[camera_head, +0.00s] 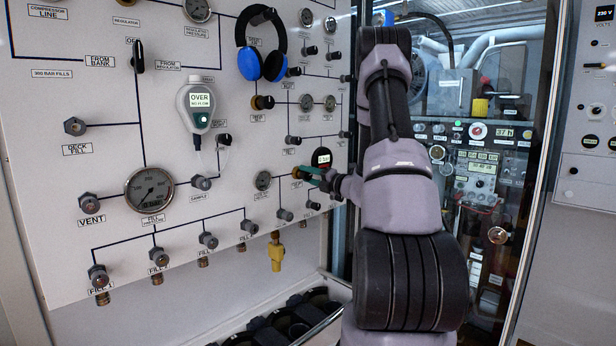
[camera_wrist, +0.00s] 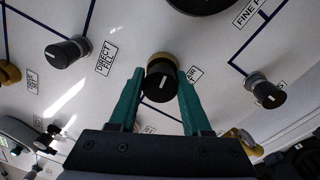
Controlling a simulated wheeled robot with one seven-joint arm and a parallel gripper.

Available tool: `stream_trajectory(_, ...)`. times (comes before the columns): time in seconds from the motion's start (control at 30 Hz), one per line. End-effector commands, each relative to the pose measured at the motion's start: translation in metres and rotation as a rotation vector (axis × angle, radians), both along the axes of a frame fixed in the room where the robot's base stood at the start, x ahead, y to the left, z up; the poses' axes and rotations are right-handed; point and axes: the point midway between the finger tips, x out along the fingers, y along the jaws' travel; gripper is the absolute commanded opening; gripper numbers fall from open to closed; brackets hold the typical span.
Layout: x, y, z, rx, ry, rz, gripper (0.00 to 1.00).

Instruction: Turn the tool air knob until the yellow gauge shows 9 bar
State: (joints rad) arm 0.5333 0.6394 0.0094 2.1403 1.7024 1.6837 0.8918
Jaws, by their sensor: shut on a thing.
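My gripper (camera_head: 307,172) reaches the panel right of centre with its green fingers. In the wrist view the fingers (camera_wrist: 160,83) are shut on a black knob (camera_wrist: 160,88) with a gold collar and a white pointer mark, one finger on each side. In the head view this knob's gold collar (camera_head: 296,172) shows at the fingertips. No gauge shows a clear yellow face.
A black digital gauge (camera_head: 322,157) sits just above my gripper. In the wrist view, other knobs stand left (camera_wrist: 68,52) and right (camera_wrist: 265,91). Blue headphones (camera_head: 262,45) hang above, and a yellow connector (camera_head: 276,254) hangs below. A dark tray (camera_head: 290,320) lies under the panel.

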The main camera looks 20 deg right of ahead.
Motion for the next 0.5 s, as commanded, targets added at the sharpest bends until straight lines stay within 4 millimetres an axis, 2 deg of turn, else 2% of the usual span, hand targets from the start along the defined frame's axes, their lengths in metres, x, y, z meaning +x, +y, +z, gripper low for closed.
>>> stream_trajectory(0.2, 0.0001, -0.0014, -0.0006, 0.169, 0.062, -0.003, 0.0)
stream_trajectory(0.5, -0.0001, -0.0013, -0.0013, 0.324, 0.119, -0.003, 0.0)
